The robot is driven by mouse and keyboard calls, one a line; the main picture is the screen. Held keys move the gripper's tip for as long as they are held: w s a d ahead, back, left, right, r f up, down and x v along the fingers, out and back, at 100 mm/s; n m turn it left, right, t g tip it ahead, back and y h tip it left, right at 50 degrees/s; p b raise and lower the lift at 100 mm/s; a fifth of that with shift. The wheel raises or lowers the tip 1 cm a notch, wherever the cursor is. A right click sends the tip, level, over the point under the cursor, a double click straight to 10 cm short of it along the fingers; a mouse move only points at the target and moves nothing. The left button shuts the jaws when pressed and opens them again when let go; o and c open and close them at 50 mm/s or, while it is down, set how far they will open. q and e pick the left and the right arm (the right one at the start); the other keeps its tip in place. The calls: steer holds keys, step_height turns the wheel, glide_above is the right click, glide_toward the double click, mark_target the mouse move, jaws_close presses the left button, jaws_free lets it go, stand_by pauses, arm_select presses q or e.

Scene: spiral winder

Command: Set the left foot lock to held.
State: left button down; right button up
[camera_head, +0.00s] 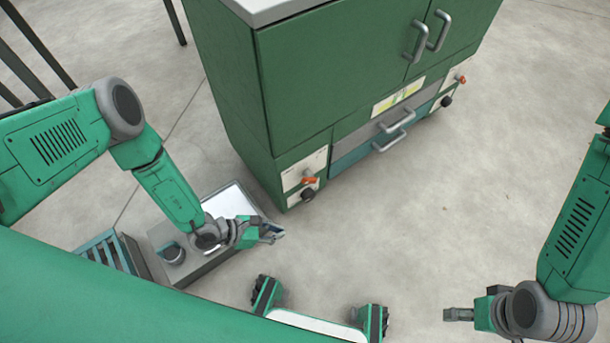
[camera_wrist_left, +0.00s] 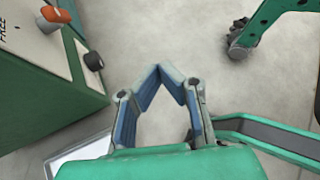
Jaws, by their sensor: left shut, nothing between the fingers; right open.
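The green cabinet (camera_head: 330,80) has a white panel (camera_head: 304,169) low on its left front corner. On it are the left foot lock's orange lever (camera_head: 309,179) and a black foot knob (camera_head: 308,194) below. In the left wrist view the orange lever (camera_wrist_left: 55,14) is at the top left, near the printed word FREE, with the black knob (camera_wrist_left: 93,61) beside it. My left gripper (camera_head: 277,233) is shut and empty, below and left of the lever and apart from it. Its fingertips (camera_wrist_left: 159,69) meet in the wrist view. My right gripper (camera_head: 447,314) is open, far right.
A second orange lever (camera_head: 461,79) and black knob (camera_head: 446,101) are at the cabinet's right corner. Grey drawer handles (camera_head: 394,139) stick out between. Open floor (camera_head: 420,200) lies in front.

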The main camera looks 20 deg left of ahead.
mark_target(309, 181)
arm_select(q)
steer(key=w+a+n+t+y, duration=0.2)
steer(key=w+a+n+t, duration=0.1)
steer(key=w+a, duration=0.2)
steer(key=shift+w+a+t+p, duration=0.35)
steer(key=shift+w+a+t, duration=0.05)
steer(key=shift+w, duration=0.7)
steer(key=w+d+f+b, duration=0.2)
steer(key=w+d+b, duration=0.3)
steer(key=w+d, duration=0.2)
steer(key=shift+w+f, duration=0.2)
steer(key=shift+w, duration=0.7)
